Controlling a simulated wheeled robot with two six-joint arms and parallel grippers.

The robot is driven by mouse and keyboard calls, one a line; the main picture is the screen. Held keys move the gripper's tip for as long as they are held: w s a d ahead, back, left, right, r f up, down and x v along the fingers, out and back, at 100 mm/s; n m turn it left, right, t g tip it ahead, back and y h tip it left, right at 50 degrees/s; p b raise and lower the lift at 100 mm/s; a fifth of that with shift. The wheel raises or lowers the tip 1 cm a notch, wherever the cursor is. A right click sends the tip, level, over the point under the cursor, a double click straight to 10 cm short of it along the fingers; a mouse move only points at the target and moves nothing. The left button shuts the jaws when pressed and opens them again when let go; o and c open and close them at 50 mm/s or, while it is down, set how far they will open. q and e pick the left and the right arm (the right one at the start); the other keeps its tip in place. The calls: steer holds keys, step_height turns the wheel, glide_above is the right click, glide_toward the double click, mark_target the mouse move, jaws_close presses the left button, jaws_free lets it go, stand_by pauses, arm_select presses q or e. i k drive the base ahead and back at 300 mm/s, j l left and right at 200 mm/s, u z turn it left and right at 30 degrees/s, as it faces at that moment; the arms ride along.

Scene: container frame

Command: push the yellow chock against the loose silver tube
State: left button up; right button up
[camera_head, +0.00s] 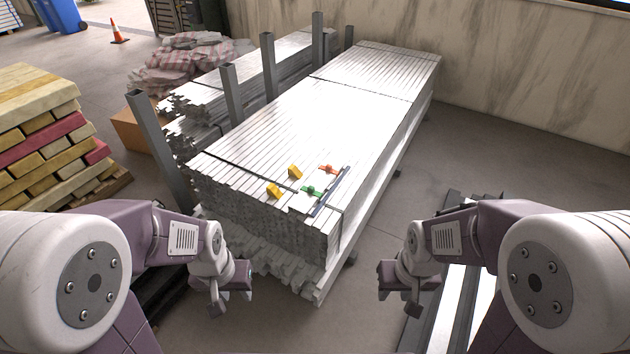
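Two small yellow chocks sit on the near end of a wide stack of silver tubes. One yellow chock (295,171) is farther back, the other (274,190) is nearer the front left. I cannot pick out one loose silver tube among the bright rows of the tube stack (300,115). A dark grey bar (331,192) lies to the right of the chocks. My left gripper (231,299) hangs in front of the stack, left of centre, apart from the chocks. My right gripper (400,296) hangs to the right of the stack. Whether their fingers are open is unclear.
A green clamp-like piece (311,191) and an orange-red one (329,169) lie between the chocks and the bar. Upright grey posts (229,87) line the stack's left side. Timber (40,130) is piled at the left.

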mark_target(273, 190)
steer(key=i+j+z, duration=0.45)
steer(key=j+z, duration=0.15)
steer(key=j, duration=0.2)
steer(key=i+j+z, duration=0.1)
steer(key=j+z, duration=0.15)
steer(key=j, duration=0.2)
steer(key=i+j+z, duration=0.1)
steer(key=j+z, duration=0.2)
steer(key=j, duration=0.2)
steer(key=j+z, duration=0.3)
steer(key=j, duration=0.25)
steer(key=i, duration=0.05)
